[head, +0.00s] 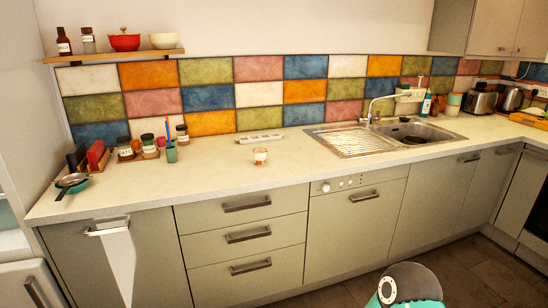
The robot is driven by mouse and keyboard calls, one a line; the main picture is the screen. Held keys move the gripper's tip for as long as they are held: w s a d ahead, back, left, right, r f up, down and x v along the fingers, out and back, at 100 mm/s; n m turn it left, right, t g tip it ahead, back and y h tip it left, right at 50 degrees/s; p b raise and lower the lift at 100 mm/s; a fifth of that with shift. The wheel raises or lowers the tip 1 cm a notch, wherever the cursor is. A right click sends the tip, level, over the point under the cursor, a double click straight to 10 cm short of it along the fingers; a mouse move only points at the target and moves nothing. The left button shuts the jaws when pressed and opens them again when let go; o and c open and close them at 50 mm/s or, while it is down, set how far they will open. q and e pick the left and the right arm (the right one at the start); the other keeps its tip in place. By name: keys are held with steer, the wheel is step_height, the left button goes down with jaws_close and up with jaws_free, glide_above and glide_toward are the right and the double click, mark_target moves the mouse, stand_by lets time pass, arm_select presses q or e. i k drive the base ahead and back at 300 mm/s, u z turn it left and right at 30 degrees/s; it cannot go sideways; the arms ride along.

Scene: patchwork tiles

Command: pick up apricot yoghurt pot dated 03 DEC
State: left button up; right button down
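Neither of my grippers is in view. A rounded black and teal part of my own arm shows at the bottom edge, right of centre, well away from the pot.
A white power strip (260,138) lies behind the pot. Several jars (149,145) and a green cup with utensils (171,152) stand to the left. The sink (428,133) is to the right. Worktop around the pot is clear.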

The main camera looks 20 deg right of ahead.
mark_target(259, 153)
steer(key=z, duration=0.45)
steer(key=i, duration=1)
steer(key=u, duration=0.05)
steer(key=k, duration=1.05)
steer(key=z, duration=0.3)
steer(key=i, duration=1)
steer(key=u, duration=0.6)
steer(key=i, duration=0.95)
steer(key=u, duration=0.35)
